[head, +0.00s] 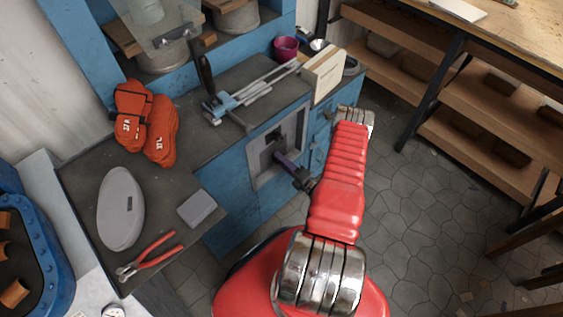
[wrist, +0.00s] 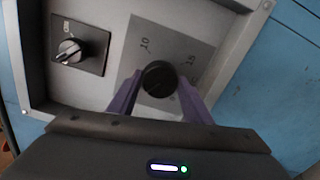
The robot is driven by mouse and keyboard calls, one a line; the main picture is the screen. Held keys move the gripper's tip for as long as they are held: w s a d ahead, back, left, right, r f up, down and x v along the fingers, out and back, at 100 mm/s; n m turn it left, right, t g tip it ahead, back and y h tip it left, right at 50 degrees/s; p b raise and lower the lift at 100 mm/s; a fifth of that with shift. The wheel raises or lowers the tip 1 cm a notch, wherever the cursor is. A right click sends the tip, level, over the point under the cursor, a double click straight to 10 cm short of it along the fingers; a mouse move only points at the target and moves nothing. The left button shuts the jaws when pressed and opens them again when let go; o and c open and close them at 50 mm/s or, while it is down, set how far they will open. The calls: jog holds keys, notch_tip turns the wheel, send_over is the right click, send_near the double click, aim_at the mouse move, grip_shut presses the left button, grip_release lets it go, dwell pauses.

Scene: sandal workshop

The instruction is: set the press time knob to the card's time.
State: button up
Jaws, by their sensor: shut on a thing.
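The black round knob (wrist: 158,74) sits on a grey plate of the control panel (wrist: 110,15) in the wrist view. Marks that look like 10 and 15 show on the plate above it, tilted; the pointer direction on the knob is too dark to read. My gripper (wrist: 159,84) has its two purple fingers on either side of this knob, shut on it. In the head view my gripper (head: 283,160) reaches into the recessed panel on the blue cabinet front, and the knob is hidden there. I cannot make out a readable time card.
A second, smaller silver knob (wrist: 70,50) on a dark plate sits to the left.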

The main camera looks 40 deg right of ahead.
jog(key=m, duration=2)
jog(key=shift+f, duration=0.15)
dwell(0.4)
jog(key=o, duration=1.1)
jog(key=shift+c, duration=0.2)
jog(key=s, duration=1.4)
jog(key=shift+d, duration=0.2)
jog(key=shift+w, duration=0.1)
